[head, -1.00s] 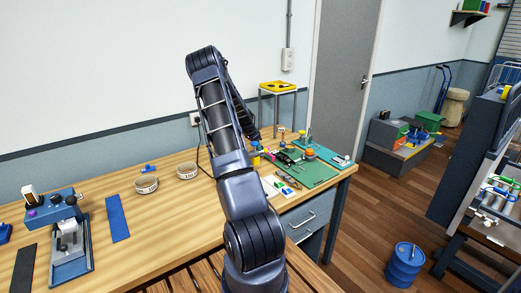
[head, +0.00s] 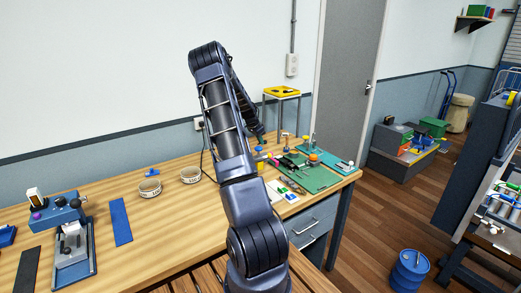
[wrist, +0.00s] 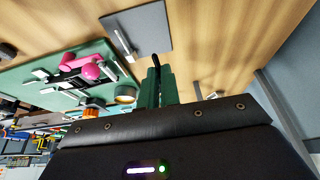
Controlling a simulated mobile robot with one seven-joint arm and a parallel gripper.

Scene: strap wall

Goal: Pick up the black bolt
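In the wrist view, the two green fingers of my gripper (wrist: 158,84) reach out over the wooden bench, close to each other. A small dark, narrow thing (wrist: 156,61) shows right at the fingertips. It may be the black bolt, but I cannot be sure, nor whether the fingers hold it. In the head view my arm rises over the bench and bends down behind itself, so my gripper is mostly hidden there. I cannot pick out the black bolt in the head view.
A green mat (head: 322,182) with several small tools lies at the bench's right end. A grey plate (wrist: 147,30) and a pink object (wrist: 90,71) are near the fingers. Two round tins (head: 149,188) and a blue strip (head: 120,222) lie left. Bench space between is clear.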

